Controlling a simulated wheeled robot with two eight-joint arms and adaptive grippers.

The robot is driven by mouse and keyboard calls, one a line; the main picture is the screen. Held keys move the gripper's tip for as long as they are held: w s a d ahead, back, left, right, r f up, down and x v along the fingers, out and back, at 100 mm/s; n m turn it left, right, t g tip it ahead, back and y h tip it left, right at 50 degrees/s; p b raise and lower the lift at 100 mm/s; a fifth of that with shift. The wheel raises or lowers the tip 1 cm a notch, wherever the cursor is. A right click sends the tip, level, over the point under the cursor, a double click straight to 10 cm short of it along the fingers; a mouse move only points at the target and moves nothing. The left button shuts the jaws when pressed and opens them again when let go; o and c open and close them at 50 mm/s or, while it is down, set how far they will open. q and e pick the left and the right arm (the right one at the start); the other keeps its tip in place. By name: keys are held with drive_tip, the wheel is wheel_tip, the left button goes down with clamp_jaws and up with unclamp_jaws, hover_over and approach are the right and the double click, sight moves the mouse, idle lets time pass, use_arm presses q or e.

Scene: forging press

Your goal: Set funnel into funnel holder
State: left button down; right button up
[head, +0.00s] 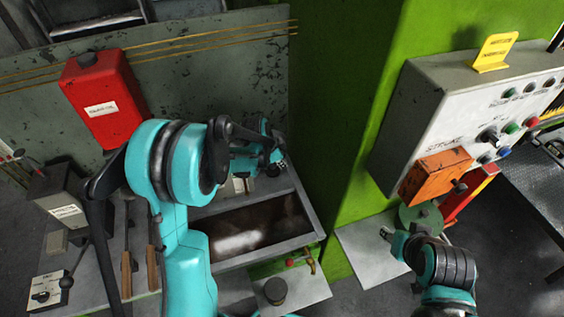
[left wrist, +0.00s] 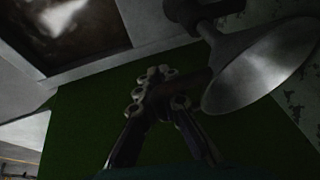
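In the left wrist view a grey metal funnel (left wrist: 262,65) shows close up at the right, its wide mouth open and its narrow end toward the top. My left gripper (left wrist: 160,80) has its fingers drawn together beside the funnel, on what looks like a dark handle at its side; shadow hides the exact contact. In the head view my left gripper (head: 276,160) is over the back of the trough, partly behind my own arm. My right gripper (head: 385,234) is at the lower right, too small to read. I cannot make out the funnel holder for sure.
A rusty trough (head: 312,228) stands beside the green press column (head: 345,150). A red box (head: 103,100) hangs on the back panel. A control box (head: 440,110) with an orange unit (head: 436,174) is at the right. A dark round pot (head: 275,291) stands in front.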

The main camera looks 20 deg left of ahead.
use_arm(q)
drive_tip(key=shift+f+b, duration=1.9)
drive_tip(key=shift+f, duration=0.25)
drive_tip(key=c, duration=1.6)
unclamp_jaws()
drive_tip(key=shift+r, duration=0.1)
drive_tip(key=v, duration=1.2)
